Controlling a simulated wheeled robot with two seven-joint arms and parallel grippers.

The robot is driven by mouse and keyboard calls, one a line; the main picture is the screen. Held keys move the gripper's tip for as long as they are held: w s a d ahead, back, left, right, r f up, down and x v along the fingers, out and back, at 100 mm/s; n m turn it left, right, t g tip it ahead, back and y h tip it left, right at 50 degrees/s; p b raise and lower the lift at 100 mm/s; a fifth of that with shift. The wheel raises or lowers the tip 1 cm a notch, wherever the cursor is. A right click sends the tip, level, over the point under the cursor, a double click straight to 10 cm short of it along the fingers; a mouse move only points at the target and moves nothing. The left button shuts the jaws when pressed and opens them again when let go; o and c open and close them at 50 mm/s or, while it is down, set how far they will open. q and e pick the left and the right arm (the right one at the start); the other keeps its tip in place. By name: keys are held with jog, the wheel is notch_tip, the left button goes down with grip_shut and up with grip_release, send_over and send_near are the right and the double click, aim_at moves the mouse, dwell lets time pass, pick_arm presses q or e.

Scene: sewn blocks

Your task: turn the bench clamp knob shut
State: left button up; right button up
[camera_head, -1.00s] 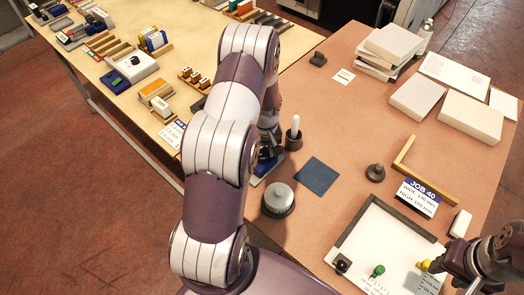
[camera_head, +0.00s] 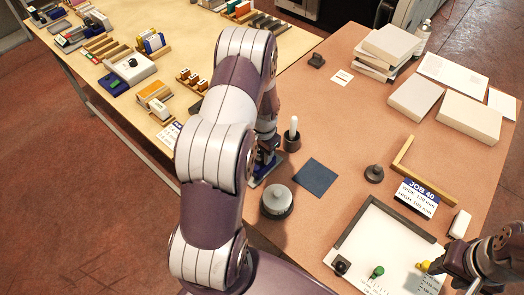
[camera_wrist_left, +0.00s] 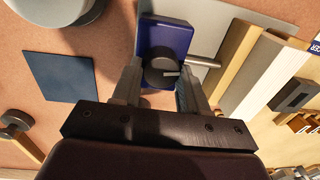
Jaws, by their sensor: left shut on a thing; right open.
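The bench clamp (camera_wrist_left: 167,35) is a blue block with a dark round knob (camera_wrist_left: 158,73) on it, seen from close above in the left wrist view. The knob has a pale mark pointing right, and a metal rod sticks out to the right of the block. My left gripper (camera_wrist_left: 160,82) is shut on the knob, one finger on each side. In the head view the clamp's blue base (camera_head: 266,172) shows at the table edge, with my left arm hiding much of it. My right gripper (camera_head: 436,266) is open at the lower right, beside a yellow-topped peg (camera_head: 423,266).
A round grey lidded weight (camera_head: 277,200), a dark blue square (camera_head: 316,178) and a cup with a white stick (camera_head: 292,140) are close to the clamp. A framed white board (camera_head: 385,240) with a green knob (camera_head: 377,272) lies at lower right. White boxes fill the back right.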

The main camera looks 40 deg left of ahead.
pick_arm(q)
jog(key=shift+s+m, duration=0.1)
jog(key=shift+m, duration=0.9)
jog(key=o, duration=1)
jog(key=shift+o, duration=0.2)
jog(key=shift+s+a+r, duration=0.1)
jog(key=shift+s, duration=0.1)
jog(key=shift+w+r, duration=0.1)
